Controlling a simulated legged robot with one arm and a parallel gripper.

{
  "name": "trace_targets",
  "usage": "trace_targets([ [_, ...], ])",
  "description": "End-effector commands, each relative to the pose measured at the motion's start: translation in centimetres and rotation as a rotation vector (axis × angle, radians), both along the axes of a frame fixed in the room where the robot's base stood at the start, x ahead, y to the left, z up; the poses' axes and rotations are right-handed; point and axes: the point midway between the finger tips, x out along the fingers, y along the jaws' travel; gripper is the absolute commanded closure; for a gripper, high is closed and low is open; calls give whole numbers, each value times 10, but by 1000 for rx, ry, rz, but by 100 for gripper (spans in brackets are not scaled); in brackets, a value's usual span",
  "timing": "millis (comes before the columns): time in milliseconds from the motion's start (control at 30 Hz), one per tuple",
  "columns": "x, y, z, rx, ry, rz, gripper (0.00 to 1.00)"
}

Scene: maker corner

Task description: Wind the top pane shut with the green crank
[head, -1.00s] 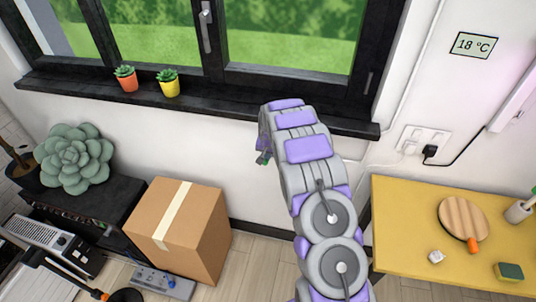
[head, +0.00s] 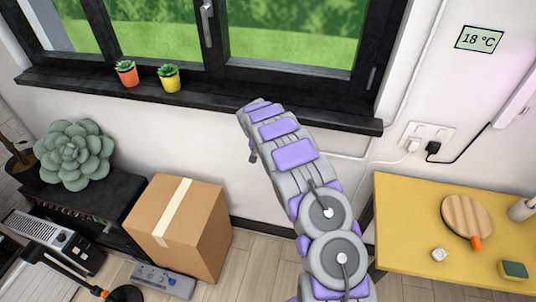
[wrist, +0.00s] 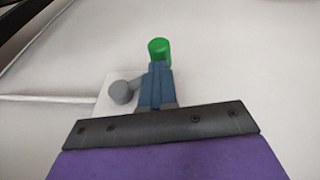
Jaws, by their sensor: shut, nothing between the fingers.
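The green crank shows in the wrist view as a green knob (wrist: 159,46) on a grey arm and hub (wrist: 121,92), in front of a pale wall plate (wrist: 107,82). My gripper (wrist: 158,67) is shut and empty. Its fingertips overlap the lower end of the knob in the picture; I cannot tell whether they touch it. In the head view my arm reaches to the wall below the window sill and hides the crank. The window (head: 217,72) shows only its lower part, so I cannot tell how the top pane stands.
Two potted succulents, orange (head: 128,77) and yellow (head: 170,82), stand on the black sill (head: 310,110). A cardboard box (head: 160,225) is on the floor at left. A yellow table (head: 405,220) with a round board (head: 465,215) is at right. A thin conduit crosses the wall near the crank.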

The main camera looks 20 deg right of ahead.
Motion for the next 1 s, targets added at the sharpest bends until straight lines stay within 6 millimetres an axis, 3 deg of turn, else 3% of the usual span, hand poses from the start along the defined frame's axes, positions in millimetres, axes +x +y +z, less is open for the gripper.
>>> trace_targets([
  [400,0,2,-13,5,2,-1,100],
  [1000,0,1,-14,4,0,-1,100],
])
